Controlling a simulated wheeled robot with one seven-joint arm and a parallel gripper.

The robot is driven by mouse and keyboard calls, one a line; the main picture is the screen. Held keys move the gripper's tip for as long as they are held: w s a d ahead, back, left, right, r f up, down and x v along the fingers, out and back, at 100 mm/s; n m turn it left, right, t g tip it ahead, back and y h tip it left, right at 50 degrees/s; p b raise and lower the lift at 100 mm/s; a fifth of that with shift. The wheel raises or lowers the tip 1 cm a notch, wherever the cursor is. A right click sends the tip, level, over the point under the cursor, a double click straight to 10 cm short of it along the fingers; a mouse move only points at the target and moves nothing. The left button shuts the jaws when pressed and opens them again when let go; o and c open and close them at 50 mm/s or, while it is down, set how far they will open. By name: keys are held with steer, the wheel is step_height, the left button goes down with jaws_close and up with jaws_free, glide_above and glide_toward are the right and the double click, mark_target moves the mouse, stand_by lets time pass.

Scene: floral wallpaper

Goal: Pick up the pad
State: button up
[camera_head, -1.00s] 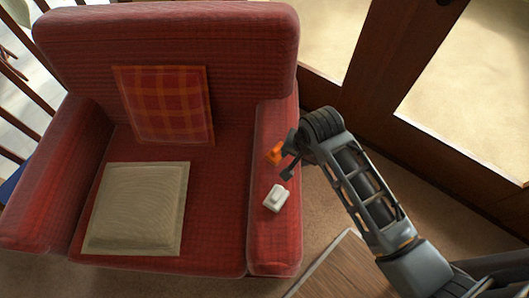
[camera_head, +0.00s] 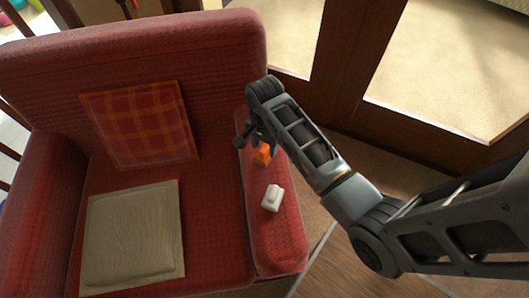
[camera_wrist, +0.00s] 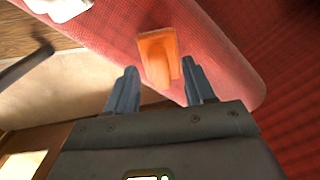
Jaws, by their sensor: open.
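A small orange object (camera_head: 263,154), which may be the pad, lies on the red armchair's right armrest. In the wrist view the orange object (camera_wrist: 158,52) shows as a flat block with a raised part, just ahead of and between my fingertips. My gripper (camera_head: 250,139) is above the armrest, close to the orange object; in the wrist view my gripper (camera_wrist: 160,72) is open with nothing held. I cannot tell the exact height gap. A flat beige square cushion (camera_head: 132,238) lies on the seat, away from my gripper.
A white object (camera_head: 272,198) lies on the armrest nearer the front; part of it shows in the wrist view (camera_wrist: 60,7). An orange plaid cushion (camera_head: 138,122) leans on the armchair's backrest (camera_head: 215,60). A wooden door frame (camera_head: 352,65) stands behind to the right.

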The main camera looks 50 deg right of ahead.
steer(key=shift+f, duration=0.85)
jaws_close()
